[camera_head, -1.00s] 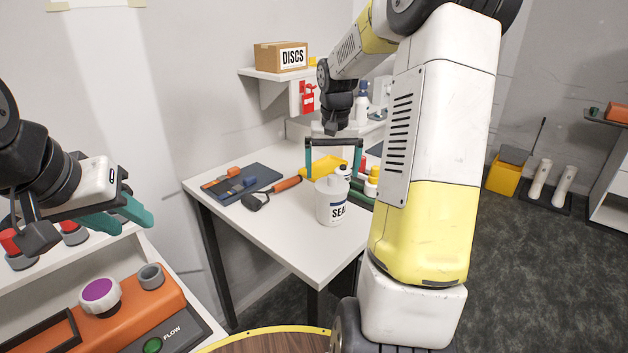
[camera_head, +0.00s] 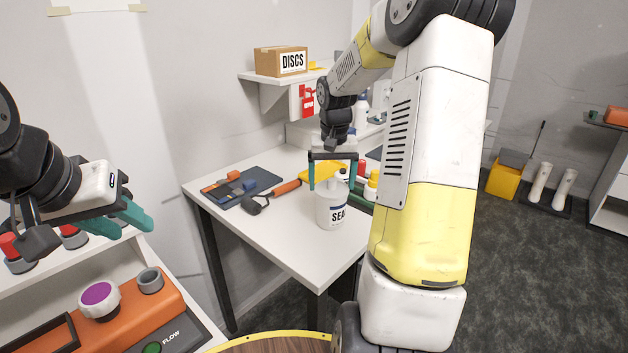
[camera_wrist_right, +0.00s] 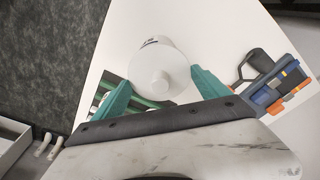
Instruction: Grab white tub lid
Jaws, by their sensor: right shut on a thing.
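The white tub (camera_head: 331,213), with dark lettering starting "SEA", stands upright near the front of the white bench. Its white lid (camera_head: 332,187) has a small raised knob and faces up in the right wrist view (camera_wrist_right: 160,80). My right gripper (camera_head: 332,176) reaches down over the tub from behind. The exact contact is hard to see. My left gripper (camera_head: 133,225) is at the left, away from the tub, with its two teal fingers apart and empty.
The bench's front left is clear. An orange device (camera_head: 130,310) is at lower left.

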